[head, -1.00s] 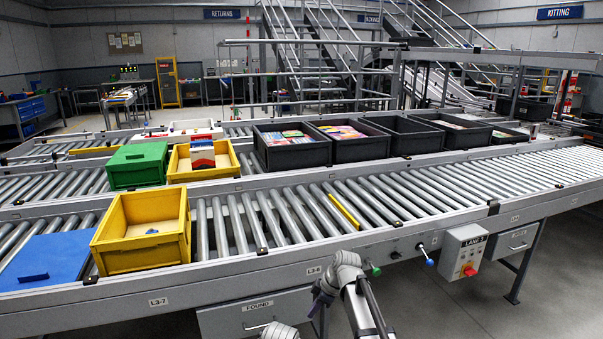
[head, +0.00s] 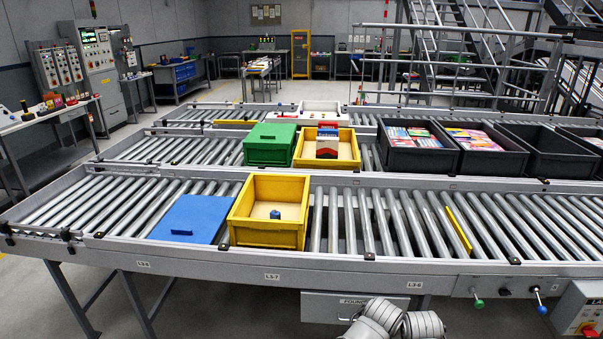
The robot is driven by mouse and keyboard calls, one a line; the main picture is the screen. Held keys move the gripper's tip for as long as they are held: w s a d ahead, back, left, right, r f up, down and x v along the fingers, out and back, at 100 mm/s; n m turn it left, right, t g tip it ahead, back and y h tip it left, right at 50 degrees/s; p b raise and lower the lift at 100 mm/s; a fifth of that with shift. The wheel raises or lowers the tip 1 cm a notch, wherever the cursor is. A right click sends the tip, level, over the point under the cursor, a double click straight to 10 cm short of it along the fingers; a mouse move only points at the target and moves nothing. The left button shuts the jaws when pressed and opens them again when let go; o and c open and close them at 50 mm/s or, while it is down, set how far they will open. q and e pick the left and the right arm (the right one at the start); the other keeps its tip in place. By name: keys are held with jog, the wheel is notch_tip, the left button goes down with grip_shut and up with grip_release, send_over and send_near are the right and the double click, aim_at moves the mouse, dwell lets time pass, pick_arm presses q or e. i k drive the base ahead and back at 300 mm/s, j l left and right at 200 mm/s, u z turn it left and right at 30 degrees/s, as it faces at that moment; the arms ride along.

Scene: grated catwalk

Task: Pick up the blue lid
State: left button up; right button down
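The blue lid (head: 192,218) is a flat blue panel on the near roller conveyor, left of the yellow bin. It lies flat on the rollers with a small dark mark near its front edge. The open yellow bin (head: 267,236) stands close beside its right edge and holds a small blue object (head: 275,214). Part of my arm shows at the bottom, right of centre, well to the right of the lid and in front of the conveyor. No gripper fingers show in the head view.
A green closed box (head: 271,150) and a second yellow bin (head: 326,160) stand on the conveyor behind. Black bins (head: 415,160) line its right part. The near conveyor's rollers left of the lid are clear. A drawer (head: 354,306) hangs under the front rail.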

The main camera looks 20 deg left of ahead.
aim_at(193, 220)
jog(key=i+j+u, duration=0.1)
jog(key=u, duration=1.5)
